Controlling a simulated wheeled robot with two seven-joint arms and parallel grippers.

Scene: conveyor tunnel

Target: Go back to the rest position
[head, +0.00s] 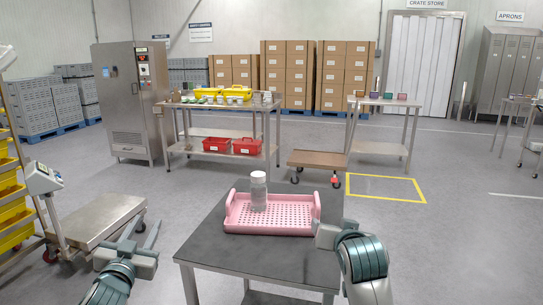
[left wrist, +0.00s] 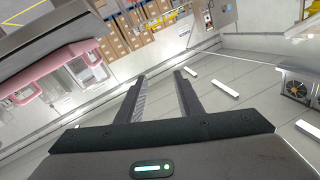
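My left gripper (head: 144,226) is in the left part of the head view, left of the table and apart from it. Its two fingers are spread with nothing between them, as the left wrist view (left wrist: 159,78) also shows. My right gripper (head: 326,234) is by the right end of the pink tray (head: 270,228); its fingers cannot be made out, nor whether it touches the tray. The tray stands on the dark-topped table (head: 215,257). A clear jar with a white lid (head: 258,192) stands upright in the tray. The tray also shows in the left wrist view (left wrist: 35,82).
A platform scale (head: 95,218) stands at the left, close to my left arm. A flat trolley (head: 316,159) is behind the table. Farther back are a bench with red and yellow crates (head: 217,144) and stacked cartons.

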